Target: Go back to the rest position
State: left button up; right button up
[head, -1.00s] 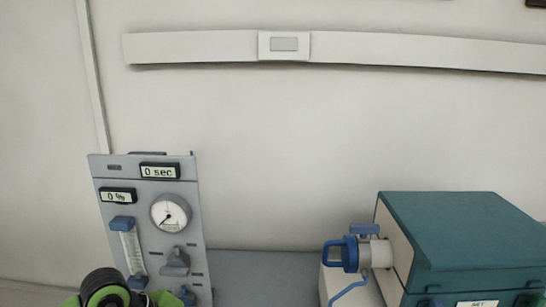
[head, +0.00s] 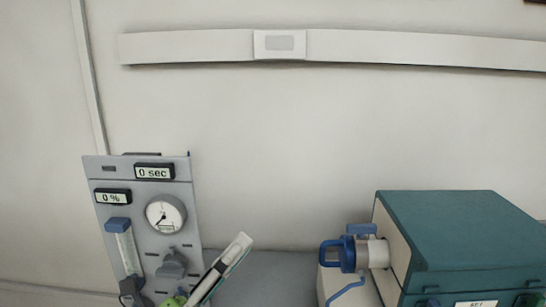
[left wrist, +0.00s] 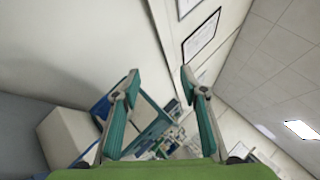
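My left gripper (head: 228,265) shows at the bottom of the head view, just right of the grey gauge panel (head: 180,190). Its fingers point up and to the right. In the left wrist view the two teal-padded fingers (left wrist: 160,76) stand well apart, with nothing between them. My right gripper is in neither current view.
A teal furnace (head: 470,230) stands at the right, with a blue-handled fitting (head: 345,253) on its left side. The panel carries a round dial and small displays. A white wall rail (head: 190,47) runs above. The wall between panel and furnace is clear.

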pick_arm(q)
jog(key=w+a+f+n+t+y, duration=0.35)
jog(key=a+f+n+y, duration=0.55)
jog(key=a+n+y, duration=0.7)
jog(key=s+f+n+g, duration=0.4)
jog(key=f, duration=0.4)
jog(key=s+a+f+n+g+y, duration=0.1)
jog(key=s+f+n+g, duration=0.3)
jog(key=f, duration=0.4)
jog(key=s+f+n+g, duration=0.4)
jog(key=s+f+n, duration=0.1)
jog(key=f, duration=0.3)
jog(key=shift+s+a+y, duration=0.15)
jog(key=shift+a+y, duration=0.1)
jog(key=shift+y, duration=0.05)
jog(key=s+d+f+n+g+h, duration=0.1)
jog(key=s+d+f+g, duration=0.15)
jog(key=s, duration=0.35)
jog(key=s+d+f+n+g+h, duration=0.1)
jog(key=s+f+g, duration=0.25)
jog(key=s, duration=0.35)
notch_tip(320, 180, down, 26)
jog(key=s, duration=0.1)
jog(key=s+a+f+g, duration=0.1)
jog(key=s+a+f, duration=0.2)
jog(key=s+f, duration=1.3)
jog(key=shift+s+f+g, duration=0.35)
jog(key=shift+s, duration=0.25)
pick_arm(e)
jog(key=shift+d, duration=0.2)
